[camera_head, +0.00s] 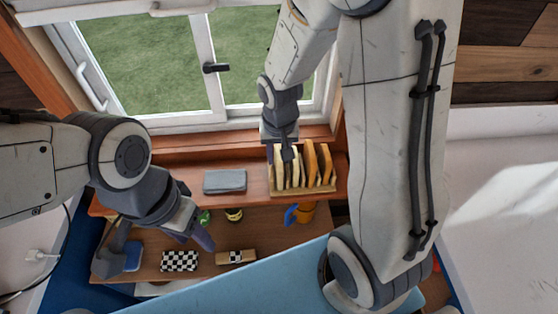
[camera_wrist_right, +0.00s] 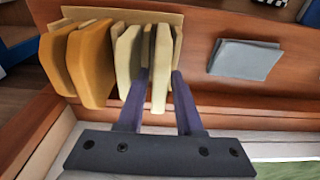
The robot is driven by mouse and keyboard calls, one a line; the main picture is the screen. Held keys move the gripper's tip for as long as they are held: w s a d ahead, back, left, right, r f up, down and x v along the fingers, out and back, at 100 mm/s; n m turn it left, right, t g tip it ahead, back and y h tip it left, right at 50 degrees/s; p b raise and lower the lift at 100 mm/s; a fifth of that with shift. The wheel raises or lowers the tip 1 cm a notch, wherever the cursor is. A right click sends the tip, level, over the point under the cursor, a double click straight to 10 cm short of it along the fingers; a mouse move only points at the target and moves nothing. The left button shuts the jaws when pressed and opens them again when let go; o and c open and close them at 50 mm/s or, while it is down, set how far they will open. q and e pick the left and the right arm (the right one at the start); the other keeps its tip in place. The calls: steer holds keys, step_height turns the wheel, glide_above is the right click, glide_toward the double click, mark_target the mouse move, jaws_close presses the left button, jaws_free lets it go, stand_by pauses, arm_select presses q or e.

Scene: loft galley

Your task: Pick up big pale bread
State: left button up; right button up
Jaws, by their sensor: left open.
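Several bread slices stand upright in a wooden rack (camera_head: 303,190) on the shelf below the window. Pale slices (camera_head: 278,168) are at its left and orange-brown ones (camera_head: 312,165) at its right. My right gripper (camera_head: 288,154) reaches down over the pale end. In the right wrist view, its two fingers (camera_wrist_right: 160,76) stand apart on either side of a pale slice (camera_wrist_right: 160,92). A gap shows beside the slice; contact is unclear. Another broad pale slice (camera_wrist_right: 127,58) stands left of the fingers. My left gripper (camera_head: 154,249) is open and empty over the lower shelf.
A grey block (camera_head: 225,181) lies left of the rack, also in the right wrist view (camera_wrist_right: 244,59). A checkered block (camera_head: 179,261), a tan box (camera_head: 236,257), a blue item (camera_head: 133,256) and an orange mug (camera_head: 306,212) are lower. The window frame (camera_head: 210,124) is close behind.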

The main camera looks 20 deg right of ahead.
steer(key=shift+f, duration=0.5)
steer(key=shift+f, duration=0.25)
jaws_close()
